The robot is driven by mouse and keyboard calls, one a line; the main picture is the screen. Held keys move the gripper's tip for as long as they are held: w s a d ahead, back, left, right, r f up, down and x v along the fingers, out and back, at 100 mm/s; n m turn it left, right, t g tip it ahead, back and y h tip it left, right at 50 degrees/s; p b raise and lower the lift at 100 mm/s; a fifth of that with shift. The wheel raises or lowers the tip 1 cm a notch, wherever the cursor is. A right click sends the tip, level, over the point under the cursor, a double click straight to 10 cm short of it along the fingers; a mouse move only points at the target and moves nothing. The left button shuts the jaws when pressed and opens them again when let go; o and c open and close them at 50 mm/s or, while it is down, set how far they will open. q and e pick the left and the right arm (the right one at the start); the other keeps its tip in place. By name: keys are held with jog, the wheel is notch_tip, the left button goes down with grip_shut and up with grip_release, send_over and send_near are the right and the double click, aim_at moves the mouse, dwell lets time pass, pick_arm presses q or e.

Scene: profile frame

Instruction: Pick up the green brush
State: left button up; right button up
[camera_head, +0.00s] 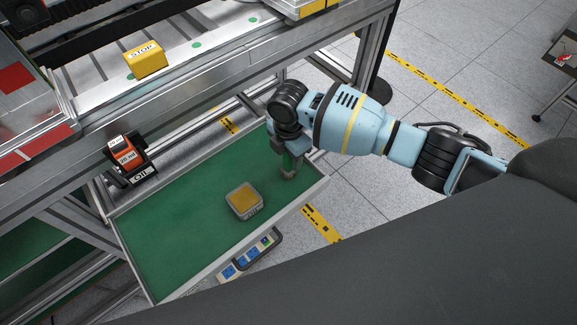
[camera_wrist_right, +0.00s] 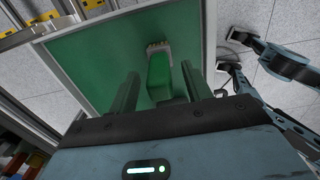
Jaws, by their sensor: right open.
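The green brush (camera_wrist_right: 160,76) lies on the green floor of the drawer (camera_wrist_right: 92,62) in the right wrist view. Its pale bristle end points away from my right gripper (camera_wrist_right: 160,71). That gripper is open, with one finger to each side of the brush's line and a gap to it. In the head view my right gripper (camera_head: 287,160) points down over the drawer's right end, and the drawer's pale rim (camera_head: 243,231) runs along its front. The gripper mostly hides the brush there. My left gripper is in neither view.
A grey block with a yellow top (camera_head: 244,199) sits in the drawer, left of my right gripper. An orange and black oil container (camera_head: 128,157) stands behind the drawer's left end. A yellow STOP box (camera_head: 146,59) is on the bench above. The drawer's left part is clear.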

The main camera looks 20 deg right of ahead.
jog(key=shift+f, duration=0.8)
jog(key=c, duration=1.1)
jog(key=shift+o, duration=0.2)
jog(key=shift+r, duration=0.15)
notch_tip(320, 180, up, 4)
jog(key=shift+f, duration=0.15)
jog(key=s+d+r+p, duration=0.1)
jog(key=s+d+p, duration=0.1)
jog(key=s, duration=1.3)
jog(key=shift+s+d, duration=0.35)
jog(key=shift+s, duration=0.05)
jog(key=shift+p, duration=0.3)
